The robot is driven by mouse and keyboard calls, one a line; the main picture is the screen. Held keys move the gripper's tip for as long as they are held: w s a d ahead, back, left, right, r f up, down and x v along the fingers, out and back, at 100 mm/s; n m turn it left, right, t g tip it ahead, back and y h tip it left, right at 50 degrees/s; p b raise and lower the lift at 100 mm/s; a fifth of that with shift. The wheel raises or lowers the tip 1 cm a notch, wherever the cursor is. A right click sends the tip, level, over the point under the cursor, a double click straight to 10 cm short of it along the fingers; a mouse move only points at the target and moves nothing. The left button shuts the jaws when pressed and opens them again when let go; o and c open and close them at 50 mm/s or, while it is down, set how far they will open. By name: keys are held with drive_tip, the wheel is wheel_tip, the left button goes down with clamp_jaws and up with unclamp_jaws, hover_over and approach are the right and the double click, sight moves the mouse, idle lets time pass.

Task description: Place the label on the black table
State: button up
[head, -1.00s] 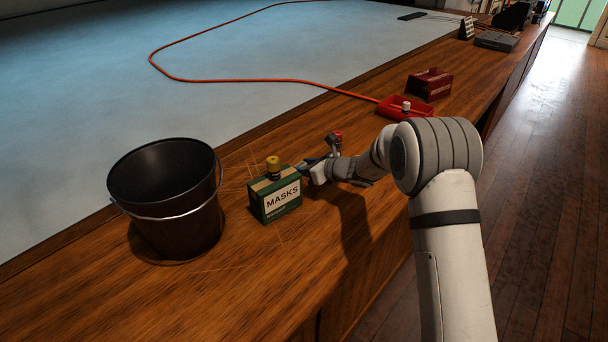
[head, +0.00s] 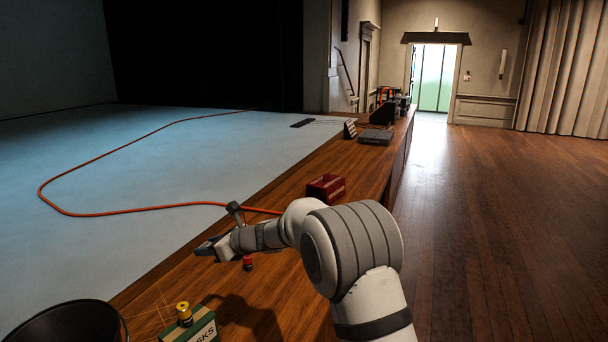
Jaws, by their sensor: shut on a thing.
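My gripper (head: 207,247) is raised over the wooden desk (head: 285,208), left of the arm's elbow. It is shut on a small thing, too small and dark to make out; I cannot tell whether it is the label. No other label can be picked out for certain. No black table can be picked out for certain either; dark items stand at the far end of the desk.
A black bucket (head: 65,325) and a green masks box (head: 192,330) with a yellow-topped item (head: 184,313) are in front. A small red item (head: 247,262) and a red box (head: 326,188) are on the desk. An orange cable (head: 130,211) crosses the blue surface. Open floor (head: 500,210) lies right.

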drive_tip(key=d+f+m, duration=0.1)
drive_tip(key=d+f, duration=0.6)
drive_tip(key=d, duration=0.5)
drive_tip(key=d+f, duration=0.7)
drive_tip(key=d, duration=0.5)
drive_tip(key=s+d+f+m+t+h+b, duration=0.1)
drive_tip(key=s+d+f, duration=0.35)
drive_tip(key=d, duration=0.35)
drive_tip(key=s+d+f+m+t+h+b, duration=0.1)
drive_tip(key=s+d+f+t, duration=0.1)
drive_tip(key=s+d+f, duration=0.35)
wheel_tip(320, 180, up, 13)
drive_tip(key=w+d+m+t+h, duration=0.1)
drive_tip(key=d+m+t+h, duration=0.2)
drive_tip(key=m+h, duration=0.3)
drive_tip(key=shift+w+r+m+t+h, duration=0.25)
drive_tip(key=shift+m+t, duration=0.25)
drive_tip(key=shift+t, duration=0.3)
drive_tip(key=shift+s+f, duration=0.1)
drive_tip(key=shift+s, duration=0.1)
